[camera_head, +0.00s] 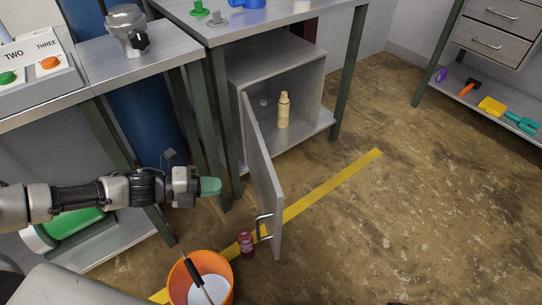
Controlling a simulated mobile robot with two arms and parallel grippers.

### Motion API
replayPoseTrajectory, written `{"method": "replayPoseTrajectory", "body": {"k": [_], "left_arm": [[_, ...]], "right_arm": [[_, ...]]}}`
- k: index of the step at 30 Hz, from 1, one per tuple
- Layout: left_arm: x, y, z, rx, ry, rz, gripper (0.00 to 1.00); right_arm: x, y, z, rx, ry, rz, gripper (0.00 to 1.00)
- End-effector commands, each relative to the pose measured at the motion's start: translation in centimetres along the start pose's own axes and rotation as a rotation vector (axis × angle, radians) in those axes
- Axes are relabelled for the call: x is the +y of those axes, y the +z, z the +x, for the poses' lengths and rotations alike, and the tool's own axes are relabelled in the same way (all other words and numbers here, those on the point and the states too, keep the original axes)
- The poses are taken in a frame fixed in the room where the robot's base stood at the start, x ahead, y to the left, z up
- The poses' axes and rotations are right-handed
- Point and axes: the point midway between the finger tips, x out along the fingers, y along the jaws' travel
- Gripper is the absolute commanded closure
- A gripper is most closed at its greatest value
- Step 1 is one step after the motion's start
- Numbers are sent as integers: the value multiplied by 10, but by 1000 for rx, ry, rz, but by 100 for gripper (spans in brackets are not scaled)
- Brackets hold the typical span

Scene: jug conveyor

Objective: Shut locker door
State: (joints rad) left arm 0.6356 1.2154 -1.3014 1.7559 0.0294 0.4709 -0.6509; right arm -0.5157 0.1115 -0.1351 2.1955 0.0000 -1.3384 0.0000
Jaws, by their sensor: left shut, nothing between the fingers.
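The grey locker (285,66) sits on the lower shelf under the middle table, with its front uncovered. Its door (262,175) stands wide open, swung out toward me, with a metal handle (262,228) near its free end. A pale yellow bottle (283,110) stands inside the locker. My left gripper (212,186) is to the left of the door, apart from it, with its green fingertips together and nothing visible between them. My right gripper does not show.
An orange bucket (226,261) with a dark-handled tool stands at the bottom, beside a dark red bottle (246,243) near the door's free end. A green table leg (217,130) stands left of the locker. The floor right of the door is clear.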

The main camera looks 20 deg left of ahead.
Motion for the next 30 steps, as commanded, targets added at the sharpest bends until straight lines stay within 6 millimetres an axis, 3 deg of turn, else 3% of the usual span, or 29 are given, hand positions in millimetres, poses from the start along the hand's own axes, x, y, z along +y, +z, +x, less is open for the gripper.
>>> {"method": "replayPoseTrajectory", "body": {"k": [3, 6, 11, 21, 30], "left_arm": [[4, 3, -12, -13, 32, 4, 100], [7, 4, -5, -13, 33, 4, 100], [7, 3, 22, -10, 29, 5, 100], [9, 4, 94, -11, 29, 4, 100], [-1, 5, 124, -13, 32, 4, 100]], "right_arm": [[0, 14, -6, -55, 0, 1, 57], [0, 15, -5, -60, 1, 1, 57], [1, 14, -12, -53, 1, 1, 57], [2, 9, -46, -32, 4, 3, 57], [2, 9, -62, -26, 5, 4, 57]]}}
